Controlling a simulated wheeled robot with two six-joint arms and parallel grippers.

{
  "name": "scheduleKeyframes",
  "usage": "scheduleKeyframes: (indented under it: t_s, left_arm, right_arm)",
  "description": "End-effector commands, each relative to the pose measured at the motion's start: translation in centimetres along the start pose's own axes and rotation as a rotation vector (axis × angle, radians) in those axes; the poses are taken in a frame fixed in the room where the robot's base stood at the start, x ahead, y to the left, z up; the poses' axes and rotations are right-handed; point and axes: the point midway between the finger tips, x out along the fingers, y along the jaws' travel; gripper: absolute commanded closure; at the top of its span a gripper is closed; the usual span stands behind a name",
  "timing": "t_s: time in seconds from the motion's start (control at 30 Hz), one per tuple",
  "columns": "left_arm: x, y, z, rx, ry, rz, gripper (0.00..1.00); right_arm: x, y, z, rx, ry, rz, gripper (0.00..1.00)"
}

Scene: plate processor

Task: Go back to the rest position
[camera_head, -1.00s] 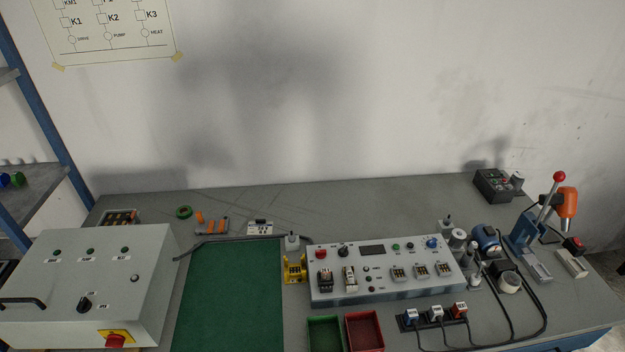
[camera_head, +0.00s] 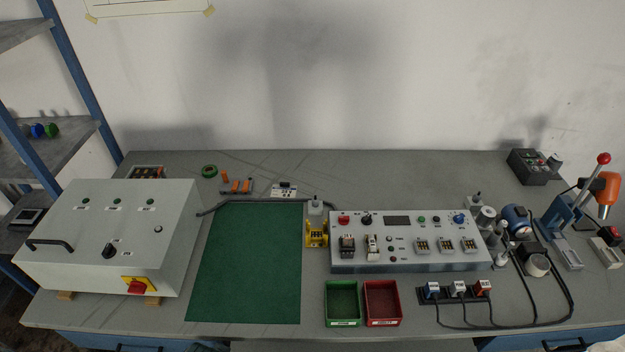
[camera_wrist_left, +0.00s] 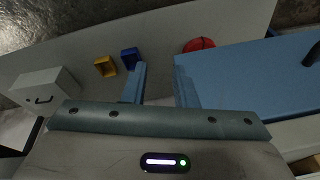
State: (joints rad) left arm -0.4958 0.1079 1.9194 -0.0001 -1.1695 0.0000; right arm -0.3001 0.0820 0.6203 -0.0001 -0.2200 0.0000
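Neither of my arms shows over the bench in the head view. My left gripper (camera_wrist_left: 160,70) shows in the left wrist view, with its two fingers apart and nothing seen between them. The right gripper is in no frame. The grey bench (camera_head: 400,172) carries a green mat (camera_head: 248,262), a grey control box (camera_head: 112,228) at the left and a test panel (camera_head: 411,242) right of the mat.
Green (camera_head: 342,303) and red (camera_head: 382,303) bins stand at the bench's front. A lever press (camera_head: 562,222) stands at the right. Shelving (camera_head: 50,150) is at the left. The wrist view shows yellow (camera_wrist_left: 105,66) and blue (camera_wrist_left: 130,57) containers, a red object (camera_wrist_left: 199,44) and a blue surface (camera_wrist_left: 245,75).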

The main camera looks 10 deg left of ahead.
Motion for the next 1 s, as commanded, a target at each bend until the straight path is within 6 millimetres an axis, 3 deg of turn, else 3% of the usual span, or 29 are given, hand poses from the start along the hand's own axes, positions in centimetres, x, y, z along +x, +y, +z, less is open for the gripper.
scheduleKeyframes:
  t_s: [0.03,0.2,0.37,0.5,0.63,0.8,1.0]
  left_arm:
    - [3.6,0.1,1.4,-0.003,-0.018,0.001,0.75]
    - [13.1,0.4,6.2,-0.01,-0.05,0.002,0.75]
    - [20.6,0.8,12.1,-0.016,-0.081,0.005,0.75]
    - [26.0,1.3,18.0,-0.022,-0.109,0.008,0.75]
    - [29.3,1.8,23.4,-0.026,-0.13,0.01,0.75]
    - [31.4,2.3,28.3,-0.03,-0.149,0.013,0.75]
    - [31.8,2.4,30.2,-0.031,-0.154,0.014,0.75]
  right_arm:
    - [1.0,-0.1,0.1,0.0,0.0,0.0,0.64]
    - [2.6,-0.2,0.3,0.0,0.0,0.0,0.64]
    - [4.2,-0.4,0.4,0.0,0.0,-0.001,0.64]
    - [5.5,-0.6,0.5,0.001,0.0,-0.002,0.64]
    - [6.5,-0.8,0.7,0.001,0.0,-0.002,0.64]
    - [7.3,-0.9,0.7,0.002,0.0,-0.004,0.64]
    - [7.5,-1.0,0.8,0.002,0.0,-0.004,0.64]
